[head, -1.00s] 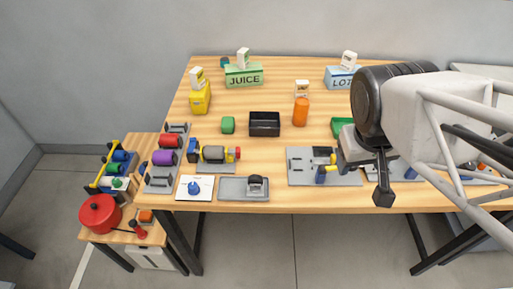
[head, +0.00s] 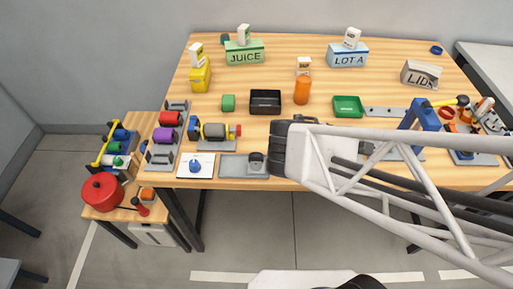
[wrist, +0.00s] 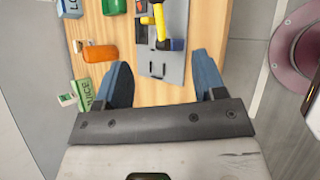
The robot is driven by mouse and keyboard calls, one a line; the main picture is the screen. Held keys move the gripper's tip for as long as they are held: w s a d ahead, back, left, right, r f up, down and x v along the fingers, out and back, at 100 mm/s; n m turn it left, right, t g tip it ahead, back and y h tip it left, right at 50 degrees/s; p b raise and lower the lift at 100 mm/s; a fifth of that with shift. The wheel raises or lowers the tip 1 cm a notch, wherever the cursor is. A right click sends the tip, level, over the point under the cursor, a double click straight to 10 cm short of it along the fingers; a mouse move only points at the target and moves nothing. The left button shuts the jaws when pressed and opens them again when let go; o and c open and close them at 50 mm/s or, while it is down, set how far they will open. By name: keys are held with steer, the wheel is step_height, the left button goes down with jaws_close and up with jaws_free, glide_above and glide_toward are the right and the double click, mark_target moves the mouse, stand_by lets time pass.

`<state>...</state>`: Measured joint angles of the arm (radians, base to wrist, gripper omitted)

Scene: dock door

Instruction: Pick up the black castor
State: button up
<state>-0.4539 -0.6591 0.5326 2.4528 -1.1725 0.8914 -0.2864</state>
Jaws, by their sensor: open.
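The black castor (head: 256,160), a small dark piece with a lighter top as far as its size lets me tell, stands on a flat grey tray (head: 233,168) at the table's front edge in the head view. I do not make it out in the wrist view. My gripper (wrist: 161,66) shows in the wrist view with its two blue-grey fingers wide apart and nothing between them. In the head view my arm reaches in from the right and its dark joint sits just right of the castor; the gripper itself is hidden there.
A white card with a blue knob (head: 195,165) lies left of the tray. The wrist view shows a grey plate (wrist: 175,60) with a yellow-and-blue tool beyond the fingers.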

steer(key=w+a+f+n+t+y, duration=0.2)
steer(key=a+f+n+t, duration=0.2)
steer(key=a+n, duration=0.45)
steer(key=n+t+y, duration=0.3)
steer(key=n+y, duration=0.2)
steer(key=n, duration=0.5)
glide_toward(256, 153)
steer(key=shift+m, duration=0.25)
steer(key=x, duration=0.2)
steer(key=f+x, duration=0.1)
steer(key=x, duration=0.1)
steer(key=shift+w+f, duration=0.1)
steer(key=shift+x, duration=1.2)
steer(key=shift+f+x, duration=0.15)
steer(key=shift+x, duration=1.15)
steer(key=shift+f+x, duration=0.15)
steer(key=shift+x, duration=1.15)
steer(key=c, duration=1.1)
steer(key=shift+c, duration=0.2)
